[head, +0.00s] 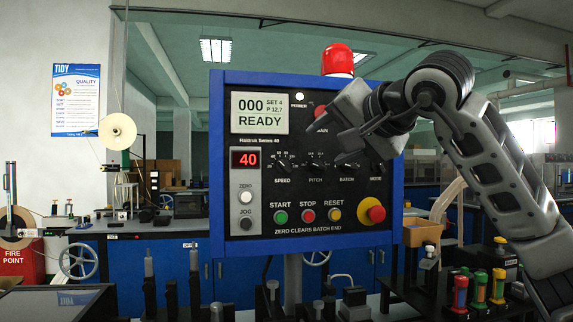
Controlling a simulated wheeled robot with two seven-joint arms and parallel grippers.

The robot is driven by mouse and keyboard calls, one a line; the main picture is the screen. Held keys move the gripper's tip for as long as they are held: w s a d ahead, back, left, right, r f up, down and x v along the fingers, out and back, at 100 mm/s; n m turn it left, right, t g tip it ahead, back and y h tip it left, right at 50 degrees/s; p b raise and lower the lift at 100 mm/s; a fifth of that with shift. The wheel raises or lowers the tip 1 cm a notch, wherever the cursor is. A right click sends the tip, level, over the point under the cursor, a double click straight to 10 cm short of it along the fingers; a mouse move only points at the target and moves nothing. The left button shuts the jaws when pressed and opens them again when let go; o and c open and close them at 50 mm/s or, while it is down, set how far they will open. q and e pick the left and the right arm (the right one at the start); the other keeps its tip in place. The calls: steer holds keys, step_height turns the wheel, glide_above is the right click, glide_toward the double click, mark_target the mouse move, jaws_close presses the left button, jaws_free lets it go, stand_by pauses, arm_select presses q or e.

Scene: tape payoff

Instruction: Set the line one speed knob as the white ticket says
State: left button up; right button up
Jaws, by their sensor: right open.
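The control panel (222,190) is a black face in a blue frame, facing me. The speed knob (283,164) is a small dark knob above the label SPEED, at the left of a row of knobs; its pointer is too small to read. A pale display (259,112) reads 000, SET 4, P 12.7, READY. A red readout (245,159) shows 40. I cannot make out a white ticket. My right gripper (346,124) is open and empty, up and right of the speed knob, in front of the panel's upper right. It partly hides the upper right lettering. My left gripper is out of view.
Below the knobs are the green start (281,216), red stop (308,215) and orange reset (335,214) buttons. A red emergency button (371,210) sticks out at right. A red beacon (338,60) tops the panel. Dark fixtures stand along the bottom. The space before the speed knob is clear.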

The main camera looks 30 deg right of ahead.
mark_target(286, 166)
steer(key=p+x, duration=0.1)
steer(key=x, duration=0.6)
steer(key=p+x, duration=0.1)
steer(key=x, duration=0.6)
steer(key=shift+w+a+f+p, duration=0.1)
steer(key=shift+w+a+p, duration=0.15)
steer(key=shift+p, duration=0.1)
steer(key=c, duration=1)
